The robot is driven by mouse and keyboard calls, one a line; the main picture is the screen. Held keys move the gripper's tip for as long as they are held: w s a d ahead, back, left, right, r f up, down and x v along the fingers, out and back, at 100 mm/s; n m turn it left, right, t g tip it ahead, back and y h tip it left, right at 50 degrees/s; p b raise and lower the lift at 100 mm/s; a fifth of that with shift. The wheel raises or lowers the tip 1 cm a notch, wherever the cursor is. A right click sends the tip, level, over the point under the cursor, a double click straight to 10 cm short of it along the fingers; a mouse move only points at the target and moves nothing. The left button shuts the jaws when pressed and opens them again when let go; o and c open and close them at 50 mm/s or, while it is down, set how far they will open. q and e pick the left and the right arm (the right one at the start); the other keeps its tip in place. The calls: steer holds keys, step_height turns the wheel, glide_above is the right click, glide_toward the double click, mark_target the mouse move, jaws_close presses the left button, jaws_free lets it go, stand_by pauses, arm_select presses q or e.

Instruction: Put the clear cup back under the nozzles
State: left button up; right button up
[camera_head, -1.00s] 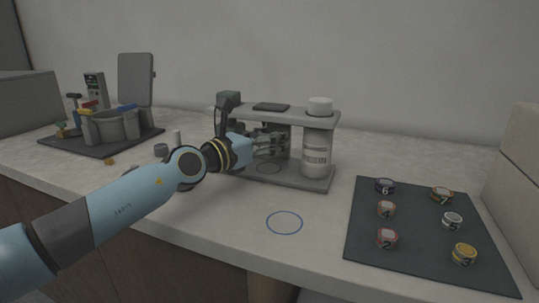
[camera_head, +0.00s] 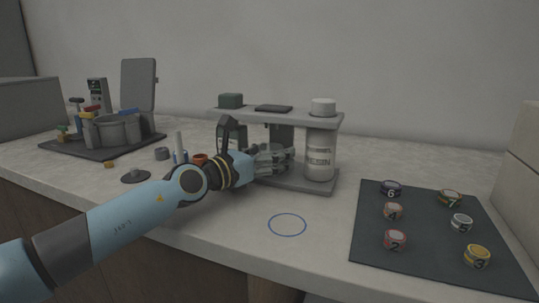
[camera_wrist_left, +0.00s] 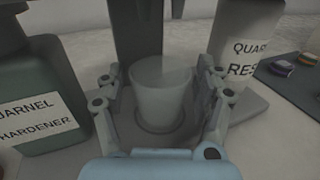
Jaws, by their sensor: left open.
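The clear cup (camera_wrist_left: 162,95) stands upright at the marked ring (camera_wrist_left: 160,126) on the grey base of the mounting press, in the left wrist view. My left gripper (camera_wrist_left: 161,76) is open, with one finger on each side of the cup and small gaps visible. In the head view my left gripper (camera_head: 275,158) reaches into the press (camera_head: 305,184) between its two bottles, and its fingers hide most of the cup. The nozzles are under the press's top shelf (camera_head: 290,115) and are hard to make out. My right gripper is not in view.
The white resin bottle (camera_head: 320,158) stands close on the right of the fingers, the green hardener bottle (camera_wrist_left: 38,95) on the left. A dark mat (camera_head: 425,240) with numbered pucks lies at right. A blue ring (camera_head: 287,225) marks bare counter in front.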

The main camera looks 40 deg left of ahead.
arm_select(q)
steer(key=shift+r, duration=0.3)
steer(key=s, duration=0.3)
steer(key=s+a+p, duration=0.1)
steer(key=s, duration=0.3)
steer(key=s+p, duration=0.1)
steer(key=s, duration=0.3)
steer(key=shift+a+f, duration=0.15)
steer(key=shift+a, duration=0.25)
steer(key=shift+s, duration=0.45)
